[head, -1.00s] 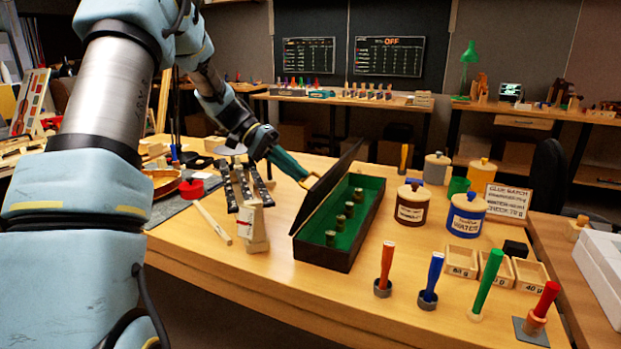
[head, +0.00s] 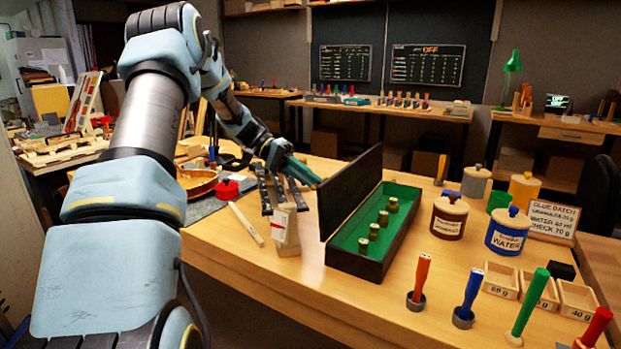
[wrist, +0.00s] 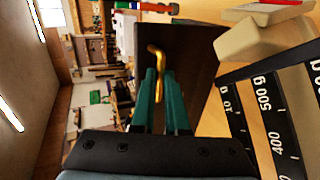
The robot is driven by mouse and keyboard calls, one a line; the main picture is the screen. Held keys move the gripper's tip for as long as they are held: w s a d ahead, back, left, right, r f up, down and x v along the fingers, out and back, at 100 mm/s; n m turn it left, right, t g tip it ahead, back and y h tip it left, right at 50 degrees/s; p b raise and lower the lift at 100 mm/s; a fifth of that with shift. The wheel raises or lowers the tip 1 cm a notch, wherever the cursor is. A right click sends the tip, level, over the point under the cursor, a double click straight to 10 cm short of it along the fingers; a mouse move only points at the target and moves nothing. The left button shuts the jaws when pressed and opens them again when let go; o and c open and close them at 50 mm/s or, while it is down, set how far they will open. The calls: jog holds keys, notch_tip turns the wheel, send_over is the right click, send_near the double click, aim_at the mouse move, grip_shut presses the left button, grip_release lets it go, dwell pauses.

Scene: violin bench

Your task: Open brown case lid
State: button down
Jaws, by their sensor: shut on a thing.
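The dark brown case (head: 357,264) stands on the bench with its green-lined inside showing and several small round pieces in it. Its lid (head: 350,190) stands about upright along the left side of the case. My gripper (head: 312,178) is at the lid's far outer side. In the wrist view, my gripper (wrist: 158,88) has its green fingers shut on the brass handle (wrist: 156,62) of the lid, whose dark outer face (wrist: 199,50) is behind it.
A brown jar (head: 449,217), a blue jar (head: 508,232) and colored-handled tools, such as an orange one (head: 421,277), stand to the right. Bench space in front of the case is clear.

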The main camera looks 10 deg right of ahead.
jog(key=shift+s+f, duration=0.1)
jog(key=shift+f, duration=0.3)
jog(key=c, duration=1.2)
grip_release()
jog(key=shift+o, duration=1.4)
jog(key=shift+r, duration=0.2)
jog(key=b+v, duration=0.1)
jog(key=v, duration=0.9)
jog(key=shift+w+a+r+b, duration=0.15)
jog(key=shift+w+r+b, duration=0.05)
jog(key=shift+w+b, duration=0.15)
jog(key=s+a+f+n+t+y+p, duration=0.1)
jog(key=s+a+f+n+t+y, duration=0.1)
jog(key=s+a, duration=0.3)
jog(key=s+a+f+n+t+y+p, duration=0.1)
jog(key=s+a+f+n+t+y, duration=0.2)
jog(key=s, duration=0.7)
jog(key=s+a+f+n+t+y+p, duration=0.1)
jog(key=s+a+f+n+t+y, duration=0.1)
jog(key=s+a, duration=0.5)
jog(key=s+f+t+y, duration=0.1)
jog(key=t+y, duration=0.1)
jog(key=t, duration=0.1)
jog(key=shift+s+f, duration=0.2)
jog(key=shift+s, duration=0.05)
